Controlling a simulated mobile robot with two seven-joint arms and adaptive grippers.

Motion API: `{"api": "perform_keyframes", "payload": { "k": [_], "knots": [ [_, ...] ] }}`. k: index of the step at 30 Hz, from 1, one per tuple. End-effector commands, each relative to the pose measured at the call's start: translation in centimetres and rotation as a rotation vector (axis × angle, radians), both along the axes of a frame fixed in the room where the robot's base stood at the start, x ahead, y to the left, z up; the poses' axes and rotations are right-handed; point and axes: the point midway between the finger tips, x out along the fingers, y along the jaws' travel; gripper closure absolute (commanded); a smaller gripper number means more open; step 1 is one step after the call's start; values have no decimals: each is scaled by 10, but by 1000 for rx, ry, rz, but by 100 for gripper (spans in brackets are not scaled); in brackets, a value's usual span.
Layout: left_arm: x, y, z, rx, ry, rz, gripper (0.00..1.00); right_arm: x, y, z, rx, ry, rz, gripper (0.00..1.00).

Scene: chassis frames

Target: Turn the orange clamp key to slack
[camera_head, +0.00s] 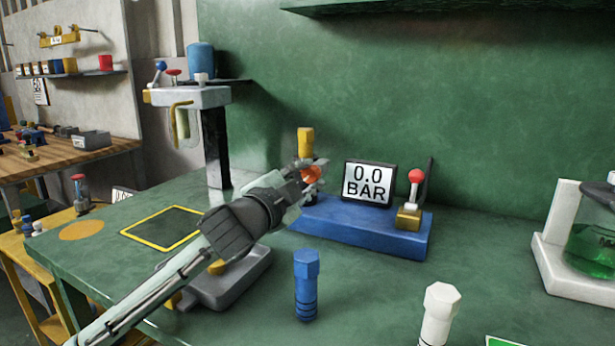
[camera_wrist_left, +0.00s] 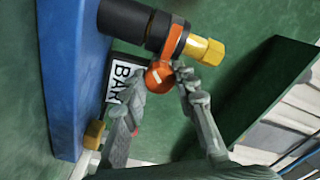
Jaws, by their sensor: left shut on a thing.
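The orange clamp key (camera_head: 311,173) sits below a yellow hexagonal cap (camera_head: 306,142) at the left end of a blue base (camera_head: 346,221). In the left wrist view the key (camera_wrist_left: 160,75) is an orange band with a round knob, around a dark cylinder (camera_wrist_left: 140,25) beside the yellow cap (camera_wrist_left: 205,49). My left gripper (camera_head: 314,177) is shut on the key's knob; in the left wrist view its fingers (camera_wrist_left: 160,88) stand on either side of the knob. They partly hide the key in the head view. My right gripper is not in view.
A display (camera_head: 368,184) reading 0.0 BAR and a red-knobbed lever (camera_head: 415,190) stand on the blue base. A blue bolt (camera_head: 306,285) and a white bolt (camera_head: 437,312) stand in front. A flask stand (camera_head: 549,261) is at right. A yellow-edged dark square (camera_head: 163,227) lies left.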

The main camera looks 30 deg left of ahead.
Motion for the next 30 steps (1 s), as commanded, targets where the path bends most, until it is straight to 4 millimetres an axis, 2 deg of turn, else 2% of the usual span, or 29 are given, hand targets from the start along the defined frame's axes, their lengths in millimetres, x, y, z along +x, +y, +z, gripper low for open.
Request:
{"api": "perform_keyframes", "payload": {
  "k": [14, 15, 19, 27, 30],
  "knots": [
    [0, 0, -1, -12, 2, 0, 100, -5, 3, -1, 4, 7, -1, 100],
    [0, 0, -1, -12, 2, 0, 67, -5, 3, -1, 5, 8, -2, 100],
    [0, 0, -1, -11, 2, 0, 51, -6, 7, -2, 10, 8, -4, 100],
    [0, 0, 0, -11, 0, -1, 51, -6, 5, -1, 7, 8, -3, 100],
    [-6, -1, 0, -11, 0, -1, 51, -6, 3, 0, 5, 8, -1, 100]
  ]
}}
